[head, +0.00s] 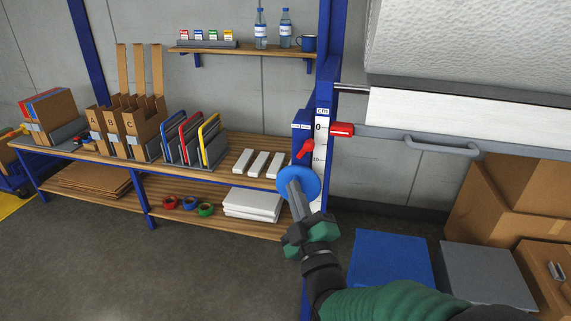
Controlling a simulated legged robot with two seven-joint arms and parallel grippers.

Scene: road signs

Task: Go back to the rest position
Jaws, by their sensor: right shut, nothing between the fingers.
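My right gripper (294,188) reaches in from the lower right on my green and black arm. Its slim grey fingers are shut and point up and away, with nothing between them. A round blue disc (312,183) shows right behind the fingertips, partly hidden by them. I cannot tell whether they touch it. My left gripper is not in view.
A wooden workbench (240,143) with a lower shelf (180,222) runs along the wall on the left. A blue post with a centimetre scale (319,128) stands behind the disc. A large white roll (465,40) hangs at the upper right. Cardboard boxes (490,215) stand at the right.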

